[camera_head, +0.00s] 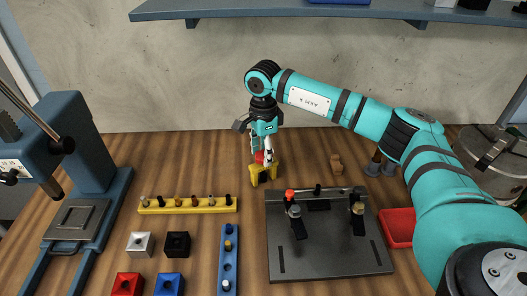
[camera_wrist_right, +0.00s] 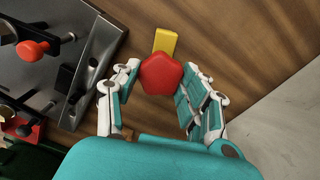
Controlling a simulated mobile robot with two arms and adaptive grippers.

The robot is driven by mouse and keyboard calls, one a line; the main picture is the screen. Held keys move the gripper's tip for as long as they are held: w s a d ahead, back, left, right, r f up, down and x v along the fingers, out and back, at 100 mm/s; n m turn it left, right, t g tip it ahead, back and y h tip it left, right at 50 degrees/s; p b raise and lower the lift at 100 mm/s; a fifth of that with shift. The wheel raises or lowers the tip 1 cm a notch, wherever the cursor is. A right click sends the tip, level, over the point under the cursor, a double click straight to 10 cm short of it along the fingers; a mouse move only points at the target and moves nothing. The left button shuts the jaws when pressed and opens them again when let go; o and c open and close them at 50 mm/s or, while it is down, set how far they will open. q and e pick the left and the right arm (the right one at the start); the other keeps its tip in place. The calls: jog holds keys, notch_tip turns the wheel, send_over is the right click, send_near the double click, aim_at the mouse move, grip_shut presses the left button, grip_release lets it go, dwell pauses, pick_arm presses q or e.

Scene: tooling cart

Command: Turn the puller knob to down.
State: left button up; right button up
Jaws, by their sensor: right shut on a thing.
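The puller is a yellow block (camera_head: 263,175) with a red knob (camera_head: 259,157) on top, standing on the wooden bench near the back middle. In the right wrist view the red knob (camera_wrist_right: 161,74) is many-sided and sits between my fingers, with the yellow part (camera_wrist_right: 165,41) sticking out beyond it. My right gripper (camera_head: 264,151) comes down from above and is shut on the red knob. The fingers hide part of the knob in the head view. I cannot tell which way the knob is set. My left gripper is not in view.
A dark metal plate (camera_head: 330,258) with clamps lies in front of the puller. A yellow peg strip (camera_head: 188,209) is at its left front, and a blue strip (camera_head: 219,262) is nearer. A blue press (camera_head: 82,140) stands left, a red tray (camera_head: 397,226) right.

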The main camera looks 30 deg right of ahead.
dwell(0.9)
jog(key=o, duration=1.2)
jog(key=shift+r, duration=0.1)
notch_tip(320, 180, up, 7)
jog(key=shift+r, duration=0.2)
